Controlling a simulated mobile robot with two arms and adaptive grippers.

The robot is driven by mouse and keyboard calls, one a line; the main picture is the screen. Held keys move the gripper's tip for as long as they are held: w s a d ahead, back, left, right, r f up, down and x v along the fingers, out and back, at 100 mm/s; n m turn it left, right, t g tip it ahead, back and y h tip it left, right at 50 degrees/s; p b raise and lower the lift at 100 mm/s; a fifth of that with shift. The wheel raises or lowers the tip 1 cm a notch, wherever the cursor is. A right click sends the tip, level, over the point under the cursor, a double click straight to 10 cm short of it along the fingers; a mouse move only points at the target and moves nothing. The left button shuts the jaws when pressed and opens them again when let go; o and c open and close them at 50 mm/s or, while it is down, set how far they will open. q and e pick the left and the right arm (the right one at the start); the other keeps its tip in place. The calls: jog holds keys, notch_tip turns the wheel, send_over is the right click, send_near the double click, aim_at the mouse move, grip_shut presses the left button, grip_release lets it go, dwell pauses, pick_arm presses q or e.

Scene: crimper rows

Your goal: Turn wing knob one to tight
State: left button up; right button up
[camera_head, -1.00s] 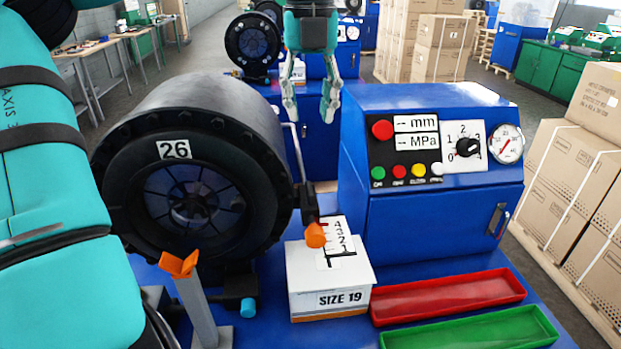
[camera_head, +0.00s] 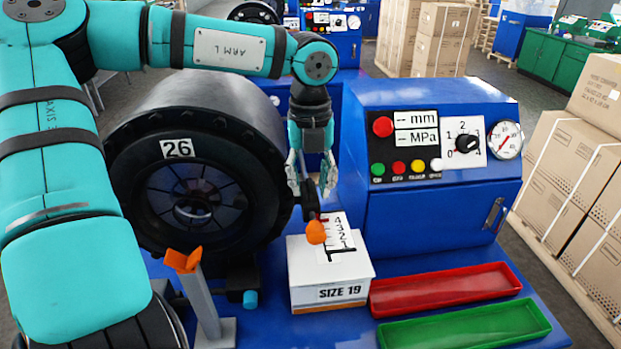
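My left gripper (camera_head: 311,190) hangs down over the right edge of the crimper head (camera_head: 215,110). Its fingers are apart, on either side of the upper end of a black lever (camera_head: 309,196). I cannot tell whether they touch it. The lever ends in an orange knob (camera_head: 316,233), low in front of a white card with the numbers 4 to 1 (camera_head: 336,232). No part carries a label saying wing knob one, so I cannot tell which it is. My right gripper is not in view.
A white SIZE 19 box (camera_head: 330,295) stands below the gripper. A blue control cabinet (camera_head: 430,210) with dial and gauge is at right. Red (camera_head: 445,289) and green (camera_head: 465,325) trays lie in front. An orange-topped post (camera_head: 200,300) stands front left.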

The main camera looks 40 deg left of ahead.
pick_arm(q)
grip_shut()
dwell(0.3)
